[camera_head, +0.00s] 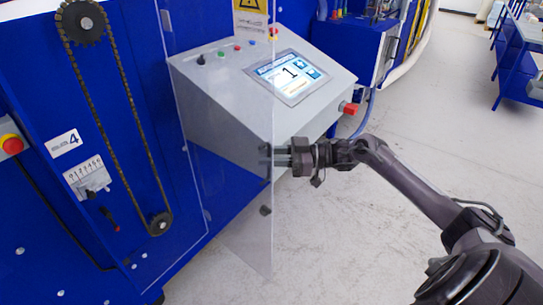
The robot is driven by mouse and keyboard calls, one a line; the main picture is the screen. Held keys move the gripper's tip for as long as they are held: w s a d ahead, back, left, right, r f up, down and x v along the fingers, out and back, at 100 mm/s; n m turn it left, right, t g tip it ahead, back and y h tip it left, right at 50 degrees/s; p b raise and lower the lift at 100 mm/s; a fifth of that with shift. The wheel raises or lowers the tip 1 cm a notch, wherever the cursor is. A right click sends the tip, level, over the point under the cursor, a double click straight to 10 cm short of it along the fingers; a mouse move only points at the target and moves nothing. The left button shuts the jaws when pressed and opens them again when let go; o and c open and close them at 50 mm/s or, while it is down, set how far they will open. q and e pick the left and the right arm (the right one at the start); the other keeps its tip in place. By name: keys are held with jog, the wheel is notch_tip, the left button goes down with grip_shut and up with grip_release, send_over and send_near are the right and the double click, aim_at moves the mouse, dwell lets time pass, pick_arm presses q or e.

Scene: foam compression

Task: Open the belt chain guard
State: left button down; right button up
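The belt chain guard (235,215) is a clear panel that stands out from the blue machine at an angle, with the chain (128,95) and its two sprockets bare to its left. The guard's free edge, with small dark handle fittings (265,210), faces right. My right gripper (274,156) is at this edge, at handle height, with its fingers pointing left. The fingers overlap the handle area, and I cannot tell whether they are closed on it. My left gripper is out of view.
A grey control console (225,105) with a lit screen (288,76) stands behind the guard, and a red button (349,108) juts from its right side. Red emergency button (12,144) is at the far left. Grey floor (345,235) is clear in front of the machine.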

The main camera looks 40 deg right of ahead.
jog(key=b+v, duration=0.2)
jog(key=v, duration=0.6)
jog(key=shift+s, duration=0.15)
jog(key=shift+d, duration=0.15)
